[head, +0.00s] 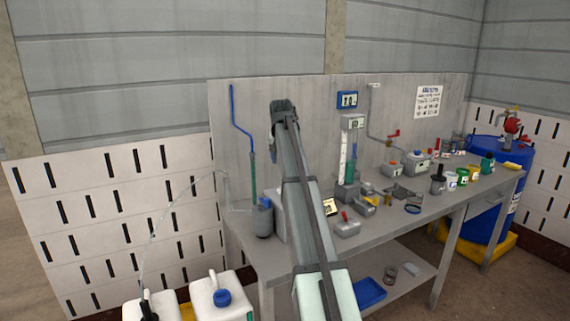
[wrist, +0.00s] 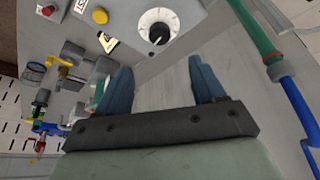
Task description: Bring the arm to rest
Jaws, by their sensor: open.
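My gripper (wrist: 164,82) shows in the wrist view as two blue fingers set wide apart on a dark bar. It is open, with nothing between the fingers but grey surface. A white round dial with a black knob (wrist: 158,30) lies beyond the fingertips, apart from them. In the head view my arm rises from the bottom middle over the left part of the workbench (head: 395,222).
A blue and green pipe (wrist: 285,80) runs close on the right in the wrist view. Bottles, small devices and jars crowd the bench. White canisters (head: 222,297) stand at the lower left, and a blue drum (head: 512,190) stands at the right end. The bench's front strip looks clearer.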

